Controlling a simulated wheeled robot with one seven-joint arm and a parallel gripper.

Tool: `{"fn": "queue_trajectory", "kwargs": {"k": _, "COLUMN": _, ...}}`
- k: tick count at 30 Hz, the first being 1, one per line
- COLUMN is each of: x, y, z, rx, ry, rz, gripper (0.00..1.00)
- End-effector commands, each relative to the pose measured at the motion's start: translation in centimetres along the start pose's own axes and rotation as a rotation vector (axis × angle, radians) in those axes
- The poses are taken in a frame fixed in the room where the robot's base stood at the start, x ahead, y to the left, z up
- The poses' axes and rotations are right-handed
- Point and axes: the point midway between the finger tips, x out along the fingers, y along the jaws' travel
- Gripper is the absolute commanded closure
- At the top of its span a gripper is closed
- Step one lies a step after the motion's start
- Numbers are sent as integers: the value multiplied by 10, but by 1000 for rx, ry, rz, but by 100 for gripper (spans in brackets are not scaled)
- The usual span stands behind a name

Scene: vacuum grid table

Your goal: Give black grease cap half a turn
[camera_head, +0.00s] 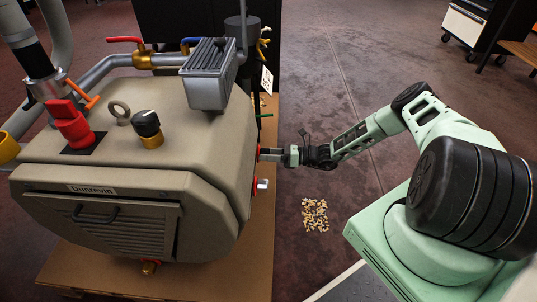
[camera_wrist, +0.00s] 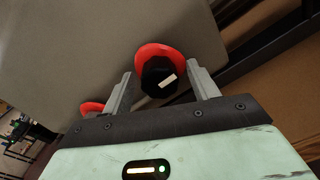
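A black cap (camera_wrist: 158,80) with a white mark sits in a red ring (camera_wrist: 150,52) on the grey-beige side of the machine, seen in the wrist view. My gripper (camera_wrist: 160,70) is open, with one finger on each side of the cap and gaps between cap and fingers. In the head view my gripper (camera_head: 271,154) reaches the machine's right side from the right, and the cap itself is hidden there. Another black cap (camera_head: 147,123) with a white mark stands on a brass base on top of the machine.
The machine (camera_head: 150,175) stands on a brown base (camera_head: 262,240). A second red fitting (camera_head: 256,185) lies just below my gripper; a red part also shows in the wrist view (camera_wrist: 92,107). Small pellets (camera_head: 315,215) lie on the floor. Open floor lies right of the machine.

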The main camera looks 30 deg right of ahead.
Motion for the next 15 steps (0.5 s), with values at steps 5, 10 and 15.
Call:
{"fn": "queue_trajectory", "kwargs": {"k": 5, "x": -5, "y": 0, "z": 1, "rx": -1, "ry": -1, "rz": 0, "gripper": 40}}
{"fn": "queue_trajectory", "kwargs": {"k": 10, "x": -31, "y": 0, "z": 3, "rx": -1, "ry": -1, "rz": -3, "gripper": 40}}
{"fn": "queue_trajectory", "kwargs": {"k": 15, "x": -70, "y": 0, "z": 2, "rx": -2, "ry": 0, "rz": -4, "gripper": 40}}
